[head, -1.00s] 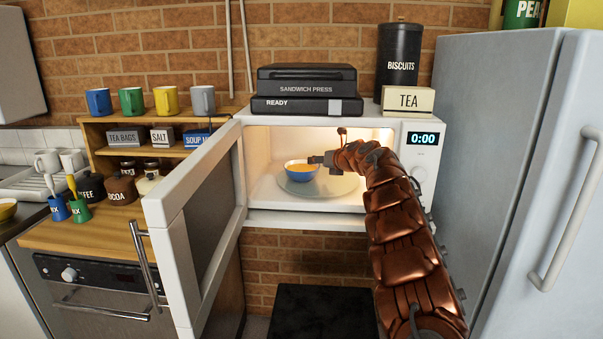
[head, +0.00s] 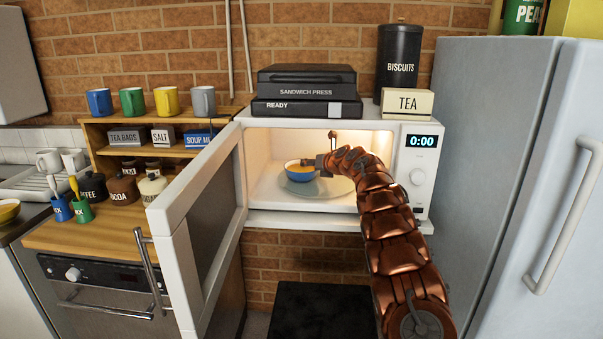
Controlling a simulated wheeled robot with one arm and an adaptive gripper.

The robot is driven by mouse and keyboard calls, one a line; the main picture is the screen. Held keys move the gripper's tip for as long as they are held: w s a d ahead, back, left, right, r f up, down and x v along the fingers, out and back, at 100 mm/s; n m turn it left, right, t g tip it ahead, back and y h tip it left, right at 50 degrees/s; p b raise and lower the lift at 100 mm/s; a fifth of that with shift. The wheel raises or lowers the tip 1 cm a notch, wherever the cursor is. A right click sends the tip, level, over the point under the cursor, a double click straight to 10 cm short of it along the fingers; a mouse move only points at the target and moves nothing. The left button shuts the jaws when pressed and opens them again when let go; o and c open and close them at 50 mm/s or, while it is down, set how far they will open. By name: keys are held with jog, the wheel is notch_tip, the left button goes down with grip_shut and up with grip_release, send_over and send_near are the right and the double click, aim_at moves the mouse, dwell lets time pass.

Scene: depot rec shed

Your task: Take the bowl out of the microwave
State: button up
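The microwave (head: 402,206) stands open, with its interior lit. The blue bowl (head: 297,176) with orange-yellow contents sits upright inside, over the glass turntable plate (head: 338,187). My gripper (head: 312,163) reaches in from the right and is at the bowl's right rim, overlapping it in the view. The fingers are small and partly hidden by my copper-coloured arm, so I cannot tell whether they close on the rim. The microwave door (head: 196,225) is swung wide open toward me on the left.
A sandwich press (head: 306,78), a biscuits tin (head: 397,60) and a tea box (head: 407,103) are on or above the microwave. The fridge (head: 490,130) stands close on the right. A wooden counter (head: 95,235) with jars is left of the door.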

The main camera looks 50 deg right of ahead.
grip_shut()
dwell(0.5)
dwell(0.4)
